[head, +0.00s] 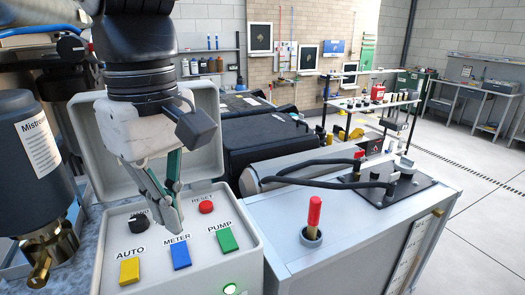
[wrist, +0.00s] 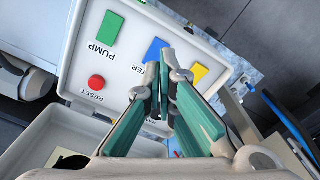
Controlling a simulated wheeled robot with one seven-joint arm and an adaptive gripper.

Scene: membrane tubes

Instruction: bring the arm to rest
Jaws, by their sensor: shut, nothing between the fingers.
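My gripper (head: 175,225) hangs from my arm above the control box (head: 104,278) in the head view, pointing down with its fingers together and nothing between them. The wrist view also shows the gripper's closed fingertips (wrist: 163,62) over the panel, partly covering the blue METER button (wrist: 153,48). In the head view the panel has a yellow AUTO button (head: 130,271), a blue METER button (head: 181,255), a green PUMP button (head: 228,239), a red RESET button (head: 206,207) and a black knob (head: 138,222) partly labelled. A green lamp (head: 230,289) glows at the panel's front. I cannot tell whether the fingers touch the panel.
The box's open lid (head: 88,150) stands behind my gripper. A dark cylinder with a brass fitting (head: 45,255) is close at the left. A grey cabinet (head: 350,235) with a red-handled lever (head: 314,212) and black hoses stands at the right. Open floor (head: 480,215) lies further right.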

